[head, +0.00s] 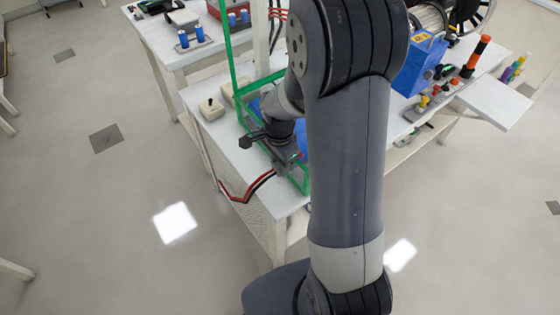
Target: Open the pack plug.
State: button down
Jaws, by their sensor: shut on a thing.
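My gripper (283,156) is at the front end of the white bench in the head view, inside the lower part of a green frame (306,182). It is shut on what looks like the pack plug, at the end of a red and black cable (244,194). The plug is mostly hidden by the jaws, and I cannot tell whether its halves are joined. The cable hangs in a loop over the bench's front edge. A blue block (302,130) shows behind the gripper, partly covered by my arm.
A beige box with a knob (211,110) stands left of the frame on the white bench (222,142). Blue cylinders (184,40) stand on the bench behind. A blue box (420,64) and an orange and black post (475,57) stand at right. The floor at left is clear.

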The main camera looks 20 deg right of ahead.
jog(key=shift+s+a, duration=0.2)
jog(key=shift+a, duration=0.4)
jog(key=shift+s+a, duration=0.2)
jog(key=shift+a, duration=0.35)
jog(key=c, duration=1)
grip_release()
jog(key=shift+r, duration=0.1)
notch_tip(320, 180, up, 11)
jog(key=shift+f, duration=0.2)
